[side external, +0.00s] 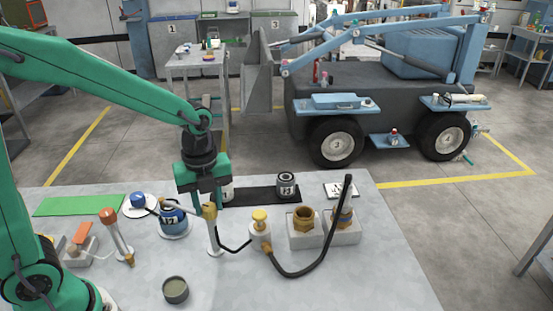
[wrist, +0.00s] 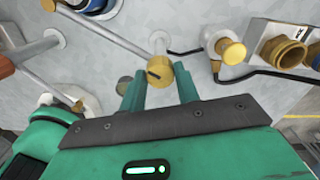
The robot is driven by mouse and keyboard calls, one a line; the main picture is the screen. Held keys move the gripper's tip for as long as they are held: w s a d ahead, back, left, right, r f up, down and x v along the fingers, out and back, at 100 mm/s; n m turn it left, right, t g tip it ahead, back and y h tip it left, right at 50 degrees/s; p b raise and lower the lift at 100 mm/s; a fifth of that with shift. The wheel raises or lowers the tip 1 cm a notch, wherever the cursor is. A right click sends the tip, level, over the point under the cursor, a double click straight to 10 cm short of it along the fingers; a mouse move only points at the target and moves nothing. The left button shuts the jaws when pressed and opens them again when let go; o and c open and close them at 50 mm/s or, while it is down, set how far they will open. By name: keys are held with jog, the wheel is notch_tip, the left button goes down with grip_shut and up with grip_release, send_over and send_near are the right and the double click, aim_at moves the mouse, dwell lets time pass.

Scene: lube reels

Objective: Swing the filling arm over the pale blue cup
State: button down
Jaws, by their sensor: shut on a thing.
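The filling arm's white post (side external: 214,238) stands on a round base on the bench, with a yellow-brown knob (wrist: 160,72) on top. My gripper (side external: 208,204) reaches down from above and is shut on this knob; both fingers flank it in the wrist view (wrist: 160,86). A thin pale rod (wrist: 105,38) runs from the knob to the upper left in the wrist view and ends in a small yellow tip. In the side view the rod passes by a blue jar marked 12 (side external: 173,219).
An orange-handled tool (side external: 115,236) and a grey tin (side external: 175,290) are at the left front. The front middle of the bench is clear.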

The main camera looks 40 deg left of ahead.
jog(key=shift+r+m, duration=0.1)
jog(key=shift+m, duration=0.5)
jog(key=c, duration=1)
grip_release()
jog(key=shift+c, duration=0.2)
jog(key=shift+r, duration=3.9)
